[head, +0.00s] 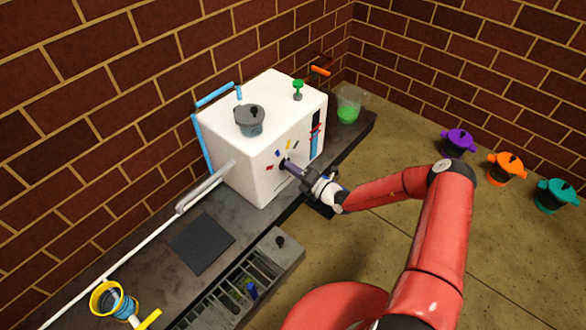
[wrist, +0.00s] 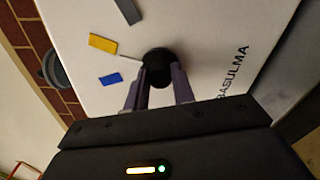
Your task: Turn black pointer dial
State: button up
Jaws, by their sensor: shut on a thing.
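The black pointer dial (wrist: 158,59) sits on the front face of the white box-shaped machine (head: 240,166), with a thin pale pointer toward the upper left in the wrist view. Colored marks stand around it: a yellow mark (wrist: 103,43), a blue mark (wrist: 110,78) and a dark grey mark at the top edge. My gripper (wrist: 158,84) is shut on the dial, one purple-grey finger on each side of it. In the head view my gripper (head: 290,167) reaches the same face, and its fingers hide most of the dial.
A grey pot (head: 249,121) and a small green knob (head: 298,90) are on top of the machine. A green-filled cup (head: 348,105) stands behind it. A slatted drawer (head: 240,285) is in front left. Purple, orange and teal pots stand on the floor at right.

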jog(key=shift+m, duration=0.6)
jog(key=o, duration=1)
jog(key=v, duration=0.7)
jog(key=shift+s+d, duration=0.2)
jog(key=shift+d, duration=0.15)
